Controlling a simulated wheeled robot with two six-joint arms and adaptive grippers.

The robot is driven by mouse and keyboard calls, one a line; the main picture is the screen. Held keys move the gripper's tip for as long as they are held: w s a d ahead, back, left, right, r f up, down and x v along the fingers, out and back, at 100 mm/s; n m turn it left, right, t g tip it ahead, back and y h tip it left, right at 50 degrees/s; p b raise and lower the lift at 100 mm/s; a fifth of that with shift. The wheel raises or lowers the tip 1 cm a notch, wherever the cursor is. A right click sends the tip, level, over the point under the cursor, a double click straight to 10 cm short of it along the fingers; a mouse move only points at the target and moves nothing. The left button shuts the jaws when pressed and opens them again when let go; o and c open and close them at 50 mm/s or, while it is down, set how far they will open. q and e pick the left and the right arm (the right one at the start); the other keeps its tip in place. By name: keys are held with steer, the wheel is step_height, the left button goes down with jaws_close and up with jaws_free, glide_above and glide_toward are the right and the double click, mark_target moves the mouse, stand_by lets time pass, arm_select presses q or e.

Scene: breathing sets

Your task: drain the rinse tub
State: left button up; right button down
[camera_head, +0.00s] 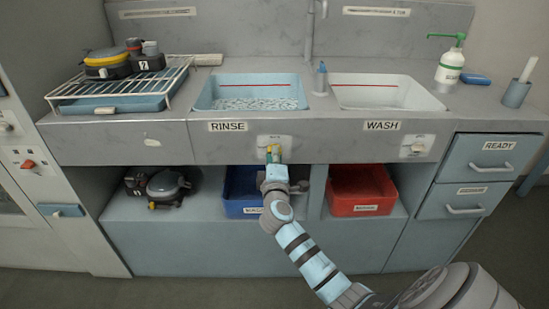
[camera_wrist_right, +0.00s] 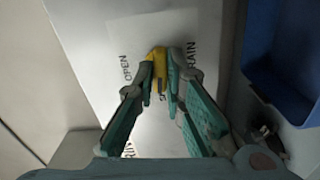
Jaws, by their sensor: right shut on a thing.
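The rinse tub (camera_head: 207,93) is the light blue basin on the left of the counter, above the RINSE label (camera_head: 229,126). Its floor looks pale and speckled; I cannot tell how much water is in it. On the front panel below it is a drain plate (camera_head: 286,142) with a yellow handle (camera_head: 270,150). My right gripper (camera_head: 273,157) is at this handle. In the right wrist view the fingers (camera_wrist_right: 160,88) are shut on the yellow handle (camera_wrist_right: 157,56), beside the words OPEN and DRAIN on the white plate (camera_wrist_right: 115,30). My left gripper is not in view.
The white wash tub (camera_head: 425,98) with its own drain knob (camera_head: 417,149) is to the right. A blue bin (camera_head: 238,208) and a red bin (camera_head: 365,207) stand on the shelf below. A wire rack (camera_head: 180,72) holds breathing gear at left.

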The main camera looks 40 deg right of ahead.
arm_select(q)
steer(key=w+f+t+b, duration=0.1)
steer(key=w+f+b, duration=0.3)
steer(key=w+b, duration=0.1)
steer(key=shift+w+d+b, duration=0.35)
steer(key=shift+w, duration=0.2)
arm_select(e)
steer(key=shift+f+m, duration=0.1)
steer(key=shift+m, duration=5.6)
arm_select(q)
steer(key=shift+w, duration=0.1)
arm_select(e)
steer(key=c, duration=1.7)
jaws_free()
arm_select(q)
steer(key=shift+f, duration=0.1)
arm_select(e)
steer(key=shift+o, duration=0.2)
steer(key=v, duration=1.2)
